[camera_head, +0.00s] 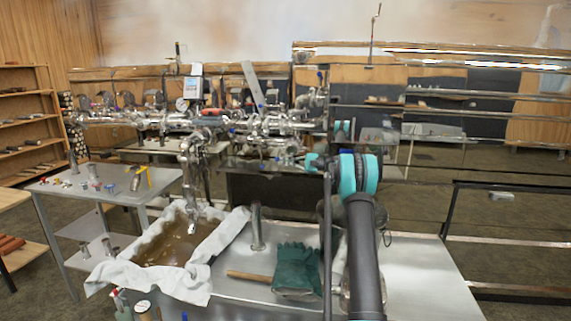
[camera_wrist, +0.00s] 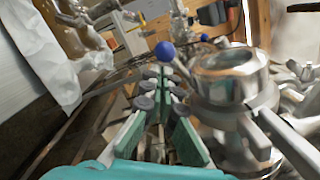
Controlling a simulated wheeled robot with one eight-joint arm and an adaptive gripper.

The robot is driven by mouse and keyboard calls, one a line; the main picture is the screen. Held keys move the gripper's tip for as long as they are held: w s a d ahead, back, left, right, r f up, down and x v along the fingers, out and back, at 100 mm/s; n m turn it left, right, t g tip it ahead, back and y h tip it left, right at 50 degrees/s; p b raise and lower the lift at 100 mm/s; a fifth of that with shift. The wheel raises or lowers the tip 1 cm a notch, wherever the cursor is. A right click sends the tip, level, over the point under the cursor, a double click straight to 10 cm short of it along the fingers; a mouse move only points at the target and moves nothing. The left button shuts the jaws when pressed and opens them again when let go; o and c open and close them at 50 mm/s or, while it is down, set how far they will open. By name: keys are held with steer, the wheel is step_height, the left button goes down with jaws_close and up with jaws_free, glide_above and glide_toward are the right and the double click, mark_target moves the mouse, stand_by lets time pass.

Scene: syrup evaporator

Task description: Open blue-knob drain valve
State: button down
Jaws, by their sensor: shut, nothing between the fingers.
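A round blue knob (camera_wrist: 165,51) shows in the wrist view just beyond my fingertips, beside a shiny metal pipe fitting (camera_wrist: 228,75). My gripper (camera_wrist: 160,80) is shut and empty, with its dark-padded fingers together pointing at the knob. I cannot tell whether the fingertips touch it. A second, smaller blue knob (camera_wrist: 204,37) is a little farther off to the right. In the head view, my gripper is hard to make out at the metal pipework (camera_head: 265,130), left of my teal wrist. Which way the valve handle is turned is unclear.
A basin of brownish liquid (camera_head: 178,245) draped with white cloth stands at front left. Green gloves (camera_head: 296,268) and a wooden-handled tool (camera_head: 250,277) lie on the metal table (camera_head: 425,275). A side table (camera_head: 85,187) with small parts stands left. Pipes crowd my gripper.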

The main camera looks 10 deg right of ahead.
steer(key=shift+s+r, duration=0.25)
steer(key=shift+r, duration=0.15)
stand_by(0.3)
